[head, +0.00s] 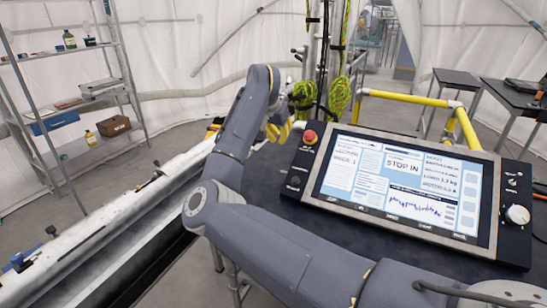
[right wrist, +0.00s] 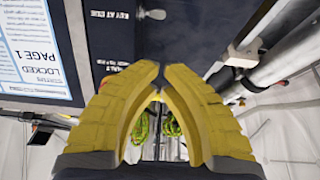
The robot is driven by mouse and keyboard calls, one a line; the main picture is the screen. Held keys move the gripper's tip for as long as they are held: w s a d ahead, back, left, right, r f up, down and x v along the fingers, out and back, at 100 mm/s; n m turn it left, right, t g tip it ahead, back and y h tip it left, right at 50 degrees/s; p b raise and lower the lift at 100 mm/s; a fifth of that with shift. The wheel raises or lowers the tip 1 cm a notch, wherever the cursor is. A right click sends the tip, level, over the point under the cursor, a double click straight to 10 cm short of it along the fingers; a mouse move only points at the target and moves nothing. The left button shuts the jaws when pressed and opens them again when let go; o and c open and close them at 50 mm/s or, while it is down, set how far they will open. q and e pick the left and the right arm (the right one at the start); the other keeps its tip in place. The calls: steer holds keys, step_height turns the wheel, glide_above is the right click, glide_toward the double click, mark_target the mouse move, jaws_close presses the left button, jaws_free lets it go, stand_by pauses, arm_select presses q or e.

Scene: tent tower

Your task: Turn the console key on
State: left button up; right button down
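The console (head: 410,190) stands at right with a lit screen reading "STOP IN". On its dark left strip are a red push button (head: 309,137) and, lower down, a small dark round switch (head: 293,182); I cannot make out a key in it or how it is turned. My right gripper (head: 276,131), with yellow fingers, is beyond the console's left edge, left of the red button. In the right wrist view its fingertips (right wrist: 161,72) come together with nothing seen between them. That view shows part of a panel with "KEY" lettering (right wrist: 120,20). My left gripper is out of view.
A white knob (head: 518,214) sits on the console's right strip. Yellow rails (head: 415,98) and green rope coils (head: 339,95) are behind it. A shelf rack (head: 75,110) stands at left. A long white beam (head: 110,228) runs along the left.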

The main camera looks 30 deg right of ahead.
glide_above(285, 172)
steer(key=w+d, duration=0.1)
steer(key=w, duration=0.2)
step_height(285, 172, down, 9)
steer(key=shift+s+a+f, duration=0.15)
steer(key=shift+s+f, duration=0.05)
steer(key=shift+f, duration=0.3)
steer(key=shift+s+a+f, duration=0.15)
steer(key=shift+f, duration=0.35)
steer(key=shift+s+a+f, duration=0.15)
steer(key=shift+a+f, duration=0.05)
steer(key=shift+f, duration=0.55)
